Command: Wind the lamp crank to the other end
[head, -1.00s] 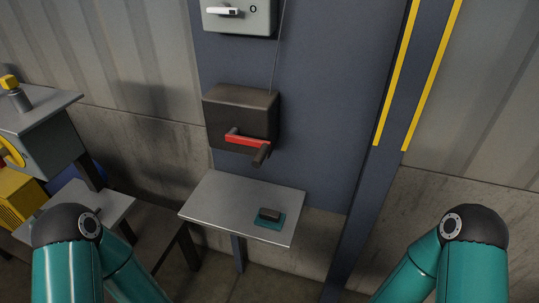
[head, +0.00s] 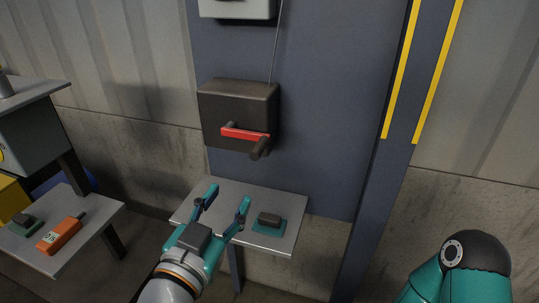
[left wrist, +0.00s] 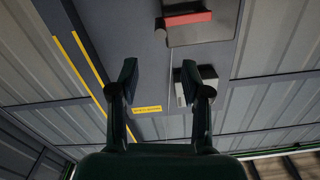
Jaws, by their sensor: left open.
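The lamp crank is a red arm (head: 245,134) with a dark handle (head: 260,148) at its right end, on the front of a dark brown box (head: 240,100) fixed to the blue-grey panel. The red arm also shows at the top of the left wrist view (left wrist: 188,19). My left gripper (head: 227,196) is open and empty, below the crank and apart from it, over the small grey shelf. Its two fingers (left wrist: 166,80) stand wide apart in the left wrist view. My right gripper is out of view; only part of my right arm shows.
The grey shelf (head: 285,238) below the box holds a dark block on a teal pad (head: 269,222). A side table (head: 90,212) at left carries an orange device (head: 59,236). A thin cable runs up from the box. A post with yellow stripes (head: 400,80) stands at right.

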